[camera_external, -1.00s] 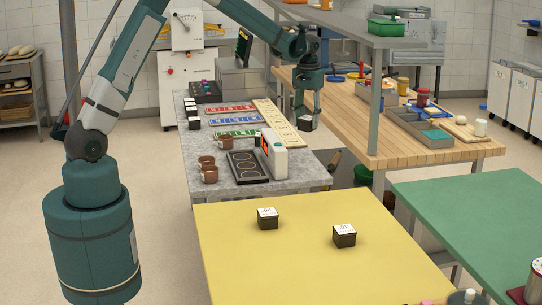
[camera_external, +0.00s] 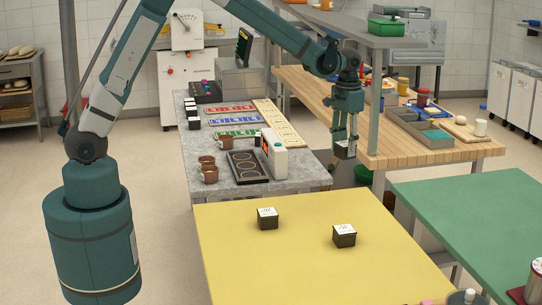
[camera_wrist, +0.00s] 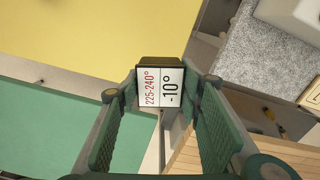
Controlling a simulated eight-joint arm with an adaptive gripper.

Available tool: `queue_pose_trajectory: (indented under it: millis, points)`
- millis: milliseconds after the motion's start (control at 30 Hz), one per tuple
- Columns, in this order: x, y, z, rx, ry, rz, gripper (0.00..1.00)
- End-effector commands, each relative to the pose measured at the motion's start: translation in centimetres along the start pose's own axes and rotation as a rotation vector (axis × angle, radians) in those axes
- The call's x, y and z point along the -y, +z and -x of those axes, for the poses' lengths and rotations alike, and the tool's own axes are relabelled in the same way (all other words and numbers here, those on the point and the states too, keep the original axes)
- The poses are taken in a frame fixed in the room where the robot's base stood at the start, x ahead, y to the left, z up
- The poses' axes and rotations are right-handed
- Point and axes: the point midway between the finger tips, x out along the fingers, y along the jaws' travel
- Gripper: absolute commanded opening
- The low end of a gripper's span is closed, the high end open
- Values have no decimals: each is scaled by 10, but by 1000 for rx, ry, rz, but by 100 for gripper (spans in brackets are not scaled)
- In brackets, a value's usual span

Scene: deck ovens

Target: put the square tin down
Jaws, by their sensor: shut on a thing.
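My gripper (camera_external: 345,153) is shut on a square tin. The tin is small and dark with a white label on top, and in the external view it shows at the fingertips (camera_external: 342,151). In the wrist view the held square tin (camera_wrist: 161,87) lies between the green finger pads; its label reads "225-240°" and "-10°". The gripper points down over the gap between the grey counter and the wooden table. Two more dark square tins with white tops stand apart on the yellow table: a left one (camera_external: 267,219) and a right one (camera_external: 344,236).
The yellow table (camera_external: 235,265) has wide bare areas around its two tins. The grey counter (camera_external: 215,178) holds brown cups, a black tray with rings, and a white device (camera_external: 274,154). A green table (camera_external: 480,215) stands at the right. A shelf post (camera_external: 375,120) rises beside my gripper.

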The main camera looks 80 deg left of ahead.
Motion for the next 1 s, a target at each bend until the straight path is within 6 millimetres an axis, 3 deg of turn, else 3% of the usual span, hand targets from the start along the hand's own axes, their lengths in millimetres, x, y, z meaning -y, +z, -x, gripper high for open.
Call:
queue_pose_trajectory:
  millis: [33, 300, 533, 733, 1000]
  points:
    - [-16, 5, 0, 0, 0, -24, 21]
    - [-91, 32, 0, 0, 0, -141, 21]
    - [-140, 56, -1, 0, 0, -224, 21]
    - [-170, 72, -1, 0, 0, -275, 21]
    - [-167, 70, -41, 0, 0, -269, 21]
